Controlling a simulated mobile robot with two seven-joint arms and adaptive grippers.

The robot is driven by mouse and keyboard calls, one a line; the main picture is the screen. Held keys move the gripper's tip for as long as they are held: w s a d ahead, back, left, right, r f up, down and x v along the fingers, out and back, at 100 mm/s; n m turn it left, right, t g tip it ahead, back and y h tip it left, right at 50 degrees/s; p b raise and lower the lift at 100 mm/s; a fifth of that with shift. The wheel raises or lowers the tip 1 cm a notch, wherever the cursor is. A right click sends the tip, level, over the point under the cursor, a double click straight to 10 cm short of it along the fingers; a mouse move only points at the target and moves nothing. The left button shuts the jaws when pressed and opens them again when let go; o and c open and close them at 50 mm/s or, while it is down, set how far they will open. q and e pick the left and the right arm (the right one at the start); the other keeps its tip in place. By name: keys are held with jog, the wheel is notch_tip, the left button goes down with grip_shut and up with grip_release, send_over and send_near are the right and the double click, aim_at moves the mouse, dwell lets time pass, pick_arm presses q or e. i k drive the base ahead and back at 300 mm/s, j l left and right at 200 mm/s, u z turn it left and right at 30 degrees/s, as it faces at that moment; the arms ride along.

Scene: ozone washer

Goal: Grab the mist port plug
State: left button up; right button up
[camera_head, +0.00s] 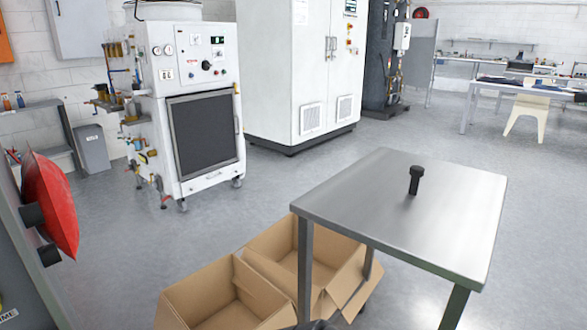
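A small black plug (416,180) stands upright on the grey metal table (370,200), right of the middle of the head view. It has a wider round head on a narrower stem, and it looks like the mist port plug. It is on bare tabletop with nothing touching its sides. Neither of my grippers can be made out in the head view. A small dark shape shows at the bottom edge, too cut off to identify.
Open cardboard boxes (228,292) stand on the floor beside and under the table's left side. A white machine (195,110) and a tall white cabinet (298,70) stand behind. A red object (52,200) juts in at the left. The tabletop around the plug is clear.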

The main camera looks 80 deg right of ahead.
aim_at(416, 171)
jog(key=z, duration=1.95)
jog(key=j+z, duration=0.1)
jog(key=z, duration=0.4)
jog(key=j+z, duration=0.1)
jog(key=z, duration=0.35)
jog(key=j+z, duration=0.1)
jog(key=z, duration=0.4)
jog(key=j+z, duration=0.1)
jog(key=z, duration=0.4)
